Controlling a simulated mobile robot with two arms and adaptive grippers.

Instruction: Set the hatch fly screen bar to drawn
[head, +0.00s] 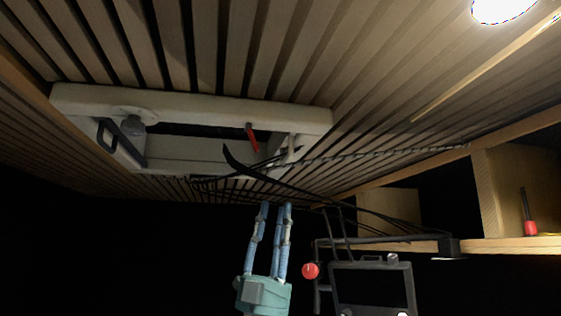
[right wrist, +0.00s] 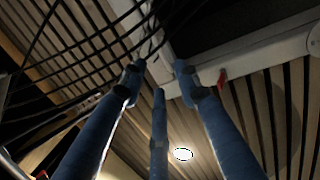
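The hatch is a white frame (head: 200,102) set in the slatted ceiling, with a dark opening. A pale crosspiece (head: 291,148) lies at its right end and may be the fly screen bar; I cannot tell for sure. A red lever (head: 252,138) hangs by the frame and also shows in the right wrist view (right wrist: 222,78). My right gripper (head: 276,205) points up below the hatch's right end, its blue fingers apart and empty. In the right wrist view its fingertips (right wrist: 158,80) appear spread before the frame's corner; contact cannot be told. My left gripper is not in view.
Black cables (head: 330,158) hang under the ceiling across the hatch's right end, close to my right fingers. A grey knob (head: 132,125) and black handle (head: 106,134) sit at its left end. A dark monitor (head: 372,288) and wooden shelf (head: 500,246) stand at right.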

